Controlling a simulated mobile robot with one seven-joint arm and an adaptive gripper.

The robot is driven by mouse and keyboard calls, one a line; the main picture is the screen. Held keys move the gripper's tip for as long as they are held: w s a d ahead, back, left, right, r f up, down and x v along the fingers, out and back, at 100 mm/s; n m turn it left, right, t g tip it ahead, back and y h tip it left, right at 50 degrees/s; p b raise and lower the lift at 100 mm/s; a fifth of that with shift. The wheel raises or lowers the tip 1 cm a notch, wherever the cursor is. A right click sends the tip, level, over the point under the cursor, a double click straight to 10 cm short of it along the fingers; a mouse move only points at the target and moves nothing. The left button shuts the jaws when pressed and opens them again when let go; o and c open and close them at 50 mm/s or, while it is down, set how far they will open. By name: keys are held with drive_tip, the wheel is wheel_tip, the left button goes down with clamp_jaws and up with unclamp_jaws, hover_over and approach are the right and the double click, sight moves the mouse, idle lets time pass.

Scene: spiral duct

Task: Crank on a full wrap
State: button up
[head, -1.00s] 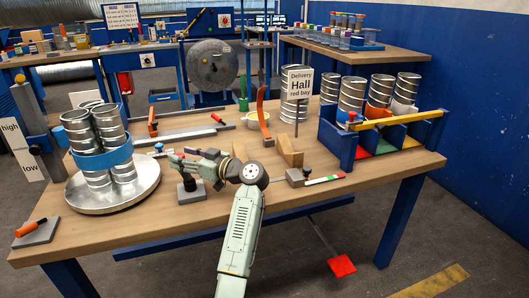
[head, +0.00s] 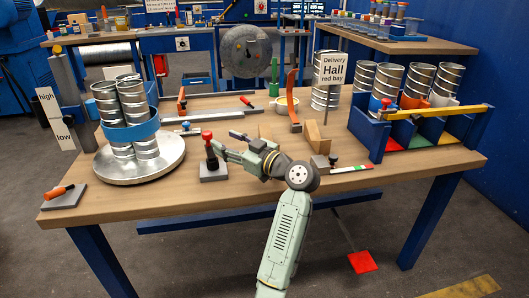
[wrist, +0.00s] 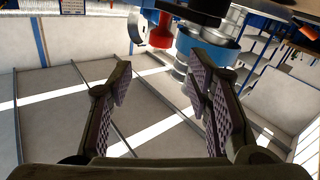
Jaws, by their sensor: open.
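A crank with a red knob (head: 207,135) stands on a grey base plate (head: 213,172) at the table's front, right of the turntable. A round metal turntable (head: 112,166) carries a bundle of upright silver duct pieces (head: 140,145) with a blue band (head: 133,133) around them. My gripper (head: 222,147) is just right of the crank, partly overlapping it in the head view; I cannot tell if they touch. In the wrist view my gripper (wrist: 157,85) has its fingers apart with nothing between them. The red knob (wrist: 161,35) and blue band (wrist: 210,45) show beyond the fingertips.
A high/low sign (head: 57,121) stands at the left. An orange-handled tool (head: 58,191) lies on a grey block front left. A wooden block (head: 318,135) stands right of my gripper.

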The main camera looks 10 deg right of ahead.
drive_tip(key=s+d+n+g+y+b, duration=0.1)
drive_tip(key=d+n+g+y+b, duration=0.1)
drive_tip(key=d+n+b, duration=0.7)
drive_tip(key=shift+s+d+f+n+b, duration=0.2)
drive_tip(key=shift+n+b, duration=1.65)
drive_tip(key=shift+n, duration=2.55)
drive_tip(key=shift+w+a, duration=0.1)
